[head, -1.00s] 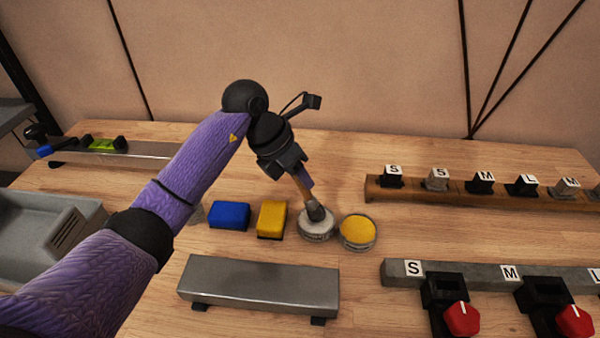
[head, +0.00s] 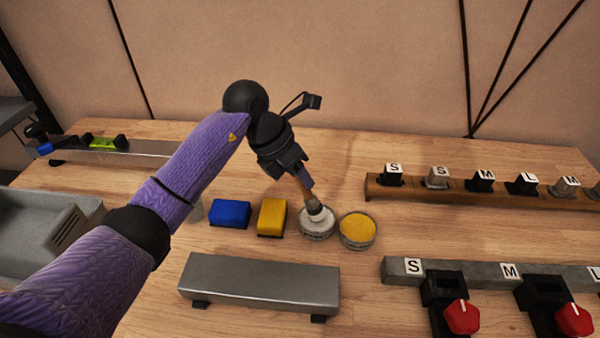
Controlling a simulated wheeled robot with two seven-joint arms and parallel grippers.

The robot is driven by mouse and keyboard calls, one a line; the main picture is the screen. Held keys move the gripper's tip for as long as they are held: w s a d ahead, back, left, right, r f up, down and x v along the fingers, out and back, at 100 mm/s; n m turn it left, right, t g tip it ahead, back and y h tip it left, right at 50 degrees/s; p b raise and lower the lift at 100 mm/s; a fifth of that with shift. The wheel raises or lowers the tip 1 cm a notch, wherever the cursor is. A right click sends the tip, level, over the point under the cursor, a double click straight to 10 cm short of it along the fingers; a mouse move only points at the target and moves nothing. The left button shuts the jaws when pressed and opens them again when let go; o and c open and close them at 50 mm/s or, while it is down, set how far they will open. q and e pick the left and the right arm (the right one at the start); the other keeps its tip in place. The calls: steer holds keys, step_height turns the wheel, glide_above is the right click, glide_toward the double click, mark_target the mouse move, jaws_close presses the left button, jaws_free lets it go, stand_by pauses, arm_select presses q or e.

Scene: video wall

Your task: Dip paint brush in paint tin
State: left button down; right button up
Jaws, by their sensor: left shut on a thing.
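My left gripper (head: 298,174) is shut on a paint brush (head: 308,192) and holds it tilted, tip down. The brush's lower end is at the open top of a round tin with white paint (head: 318,228). How deep the bristles sit in the white paint is hard to tell. A second round tin with yellow paint (head: 357,230) stands just to the right, apart from the brush. My right gripper is not in view.
A blue block (head: 230,214) and a yellow block (head: 271,217) lie left of the tins. A grey metal bar (head: 258,285) stands in front. Racks with lettered blocks (head: 478,192) and red-knobbed clamps (head: 462,318) fill the right. A grey tray (head: 30,245) is at left.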

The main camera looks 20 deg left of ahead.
arm_select(q)
step_height(320, 180, up, 7)
steer(key=p, duration=0.6)
steer(key=shift+r, duration=0.1)
stand_by(0.4)
